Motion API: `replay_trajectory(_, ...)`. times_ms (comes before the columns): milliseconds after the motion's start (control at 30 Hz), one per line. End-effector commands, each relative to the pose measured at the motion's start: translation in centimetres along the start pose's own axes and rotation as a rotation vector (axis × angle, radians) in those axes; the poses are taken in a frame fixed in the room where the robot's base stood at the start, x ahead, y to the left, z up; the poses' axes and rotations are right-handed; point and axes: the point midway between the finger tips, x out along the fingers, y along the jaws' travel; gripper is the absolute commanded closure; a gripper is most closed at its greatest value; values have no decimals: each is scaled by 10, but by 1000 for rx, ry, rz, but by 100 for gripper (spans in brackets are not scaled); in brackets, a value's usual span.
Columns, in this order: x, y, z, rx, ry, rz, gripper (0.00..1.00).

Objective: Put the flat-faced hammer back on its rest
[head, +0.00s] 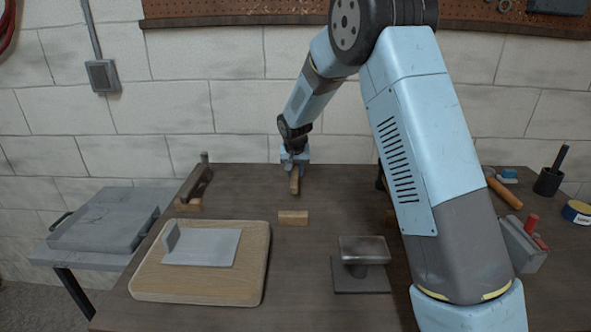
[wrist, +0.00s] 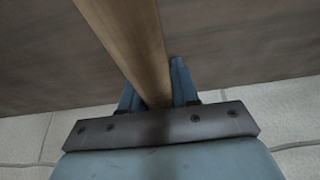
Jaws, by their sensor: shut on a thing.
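My gripper (head: 295,160) is over the far middle of the bench, shut on a wooden handle (head: 295,184) that points down and toward the front. The handle also shows in the wrist view (wrist: 143,40), running between the two blue fingers of my gripper (wrist: 152,88). I take it as the hammer's handle; no hammer head can be made out in either view. A small wooden block (head: 293,217) lies on the bench just in front of the handle. I cannot tell whether it is the rest.
A wooden board (head: 147,276) carries a bent metal sheet (head: 205,247). A dark tool on wood (head: 193,187) stands behind it. A small anvil (head: 363,250) is front centre. An orange handle (head: 505,193), red-topped tool (head: 525,240) and black pot (head: 548,182) are right. Bare bench surrounds the block.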

Motion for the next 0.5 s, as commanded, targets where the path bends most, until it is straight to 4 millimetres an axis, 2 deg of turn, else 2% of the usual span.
replay_trajectory(500,8,0,3,0,1,0,100)
